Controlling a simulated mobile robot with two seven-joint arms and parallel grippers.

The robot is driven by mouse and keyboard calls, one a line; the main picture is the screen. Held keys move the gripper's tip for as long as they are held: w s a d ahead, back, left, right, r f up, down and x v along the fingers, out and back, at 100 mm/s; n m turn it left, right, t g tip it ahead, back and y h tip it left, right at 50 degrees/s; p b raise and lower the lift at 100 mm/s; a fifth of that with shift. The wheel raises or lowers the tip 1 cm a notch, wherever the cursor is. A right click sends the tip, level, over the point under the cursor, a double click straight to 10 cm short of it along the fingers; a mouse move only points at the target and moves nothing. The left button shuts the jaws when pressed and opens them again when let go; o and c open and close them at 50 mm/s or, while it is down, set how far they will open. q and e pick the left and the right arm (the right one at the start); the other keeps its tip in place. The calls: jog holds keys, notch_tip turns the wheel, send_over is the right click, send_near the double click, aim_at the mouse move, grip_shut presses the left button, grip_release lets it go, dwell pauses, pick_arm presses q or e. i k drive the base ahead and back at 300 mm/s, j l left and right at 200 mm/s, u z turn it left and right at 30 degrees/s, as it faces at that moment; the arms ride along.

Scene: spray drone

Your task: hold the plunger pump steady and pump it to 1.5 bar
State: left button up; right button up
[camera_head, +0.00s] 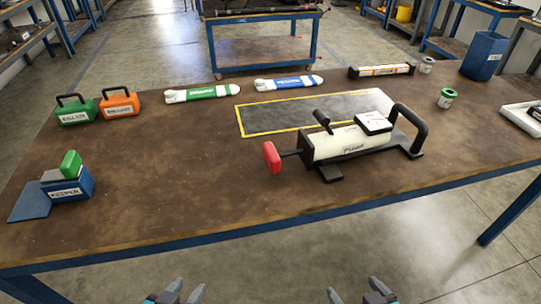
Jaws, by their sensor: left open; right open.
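The plunger pump (340,146) lies on its side on the brown table, right of centre. It has a cream body, a red plunger knob (271,157) at its left end, a black loop handle (413,128) at its right end and black feet. The plunger rod shows between knob and body. A pressure reading cannot be made out. My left gripper (179,291) and my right gripper (356,291) are at the bottom edge, in front of the table and apart from the pump. Both are open and empty.
A yellow-edged dark mat (270,120) lies behind the pump. Green (76,111) and orange (118,104) handled blocks and a blue keeper box (68,188) stand at left. Two labelled tools (202,93) (288,82) lie behind. A blue bin (484,56) stands back right. The front middle is clear.

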aim_at(273, 158)
jog(key=i+l+u, duration=0.1)
jog(key=l, duration=0.3)
jog(key=i+l+u, duration=0.15)
jog(key=l, duration=0.3)
jog(key=i+l+u, duration=0.1)
jog(key=l, duration=0.35)
jog(key=i+l+u, duration=0.1)
jog(key=l, duration=0.35)
